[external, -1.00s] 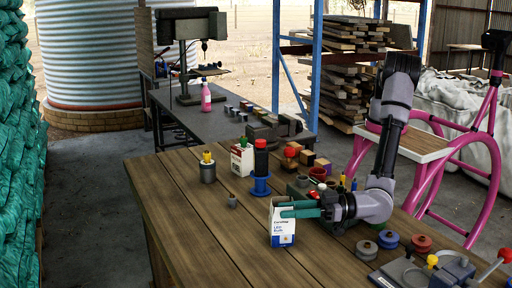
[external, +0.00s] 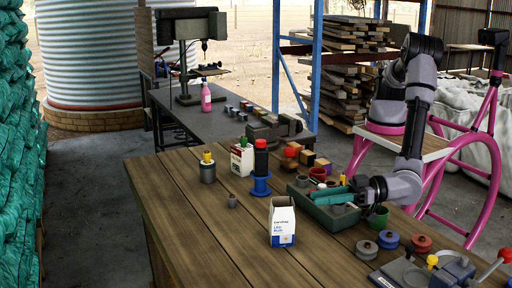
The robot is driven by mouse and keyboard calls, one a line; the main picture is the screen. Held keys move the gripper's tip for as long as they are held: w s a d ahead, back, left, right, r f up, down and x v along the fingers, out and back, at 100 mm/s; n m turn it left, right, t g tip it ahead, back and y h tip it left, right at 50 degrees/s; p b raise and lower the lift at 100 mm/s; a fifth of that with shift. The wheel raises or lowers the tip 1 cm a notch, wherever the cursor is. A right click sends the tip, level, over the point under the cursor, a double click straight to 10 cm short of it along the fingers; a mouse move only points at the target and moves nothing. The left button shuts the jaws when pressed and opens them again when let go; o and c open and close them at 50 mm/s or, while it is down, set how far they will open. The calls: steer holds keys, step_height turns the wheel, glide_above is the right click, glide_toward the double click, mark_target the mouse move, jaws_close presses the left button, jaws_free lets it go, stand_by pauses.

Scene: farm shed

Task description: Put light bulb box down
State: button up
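The light bulb box (external: 282,224), white with a blue lower part, stands upright on the wooden table (external: 215,240) near its front middle. Nothing is touching it. My gripper (external: 314,195), with teal fingers, is to the right of the box and a little behind it, clear of it. The two fingers are apart with nothing between them. They are over the green tray (external: 328,217), hiding part of it.
A blue spool with a black-and-red top (external: 261,182), a grey can (external: 208,170) and a second white box (external: 242,157) stand behind the box. Small spools (external: 388,239) and a clamp device (external: 455,270) are at right.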

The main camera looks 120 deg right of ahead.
steer(key=w+d+r+m+g+y, duration=0.15)
steer(key=d+r, duration=0.25)
steer(key=r, duration=0.5)
steer(key=w+d+r+y, duration=0.3)
steer(key=d+r, duration=0.2)
steer(key=r, duration=0.3)
steer(key=s+d+r+n+g+y, duration=0.1)
steer(key=s+d+r+y, duration=0.1)
steer(key=s+d+r, duration=0.3)
steer(key=s+d+r+g+y, duration=0.1)
steer(key=s+d+r+y, duration=0.2)
steer(key=r, duration=0.5)
steer(key=s+d+r+n+g, duration=0.25)
steer(key=s+d, duration=0.55)
steer(key=s, duration=0.5)
steer(key=s+d+f+g, duration=0.1)
steer(key=s+d, duration=0.2)
steer(key=s, duration=0.4)
steer(key=s+d+f+g+h, duration=0.1)
steer(key=s+d, duration=0.2)
steer(key=s, duration=0.4)
steer(key=s+d+f+m+g, duration=0.1)
steer(key=s+d+f, duration=0.1)
steer(key=s, duration=0.5)
steer(key=shift+s+d, duration=0.35)
steer(key=shift+d, duration=0.05)
